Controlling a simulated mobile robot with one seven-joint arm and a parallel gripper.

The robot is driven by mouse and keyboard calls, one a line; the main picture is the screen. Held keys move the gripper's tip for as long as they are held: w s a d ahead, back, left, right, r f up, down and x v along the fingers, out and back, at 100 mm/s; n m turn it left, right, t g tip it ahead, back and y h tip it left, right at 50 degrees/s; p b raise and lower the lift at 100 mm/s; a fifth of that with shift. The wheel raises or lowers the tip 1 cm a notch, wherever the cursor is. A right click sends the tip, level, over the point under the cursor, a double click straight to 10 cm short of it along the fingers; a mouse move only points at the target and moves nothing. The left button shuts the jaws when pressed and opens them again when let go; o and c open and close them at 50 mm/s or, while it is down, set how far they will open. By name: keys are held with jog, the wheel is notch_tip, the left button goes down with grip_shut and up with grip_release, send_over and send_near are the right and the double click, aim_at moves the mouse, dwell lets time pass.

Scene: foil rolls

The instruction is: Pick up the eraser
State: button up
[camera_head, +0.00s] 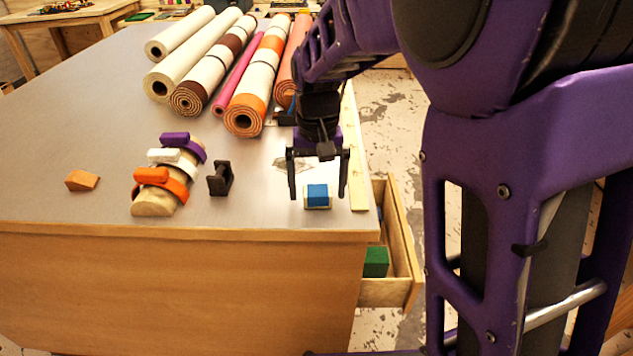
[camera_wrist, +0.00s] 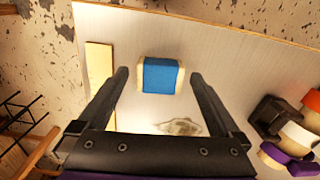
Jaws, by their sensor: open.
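The eraser (camera_head: 317,195) is a small block with a blue middle band and cream ends. It lies on the grey tabletop near the front right corner. In the wrist view the eraser (camera_wrist: 160,75) lies ahead of the fingertips, about centred between them. My gripper (camera_head: 318,196) is open, with one black finger on each side of the eraser in the head view. The gripper also shows in the wrist view (camera_wrist: 160,78) with its fingers wide apart and nothing between them held. I cannot tell the exact height of the fingertips above the table.
Several rolls (camera_head: 245,115) lie behind. A wooden strip (camera_head: 355,160) is at the right edge, above an open drawer (camera_head: 400,245).

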aim_at(317, 190)
jog(key=shift+f, duration=0.6)
jog(key=shift+r, duration=0.1)
jog(key=c, duration=1.4)
jog(key=shift+r, duration=0.1)
notch_tip(317, 190, up, 10)
jog(key=shift+f+p, duration=0.1)
jog(key=shift+p, duration=0.95)
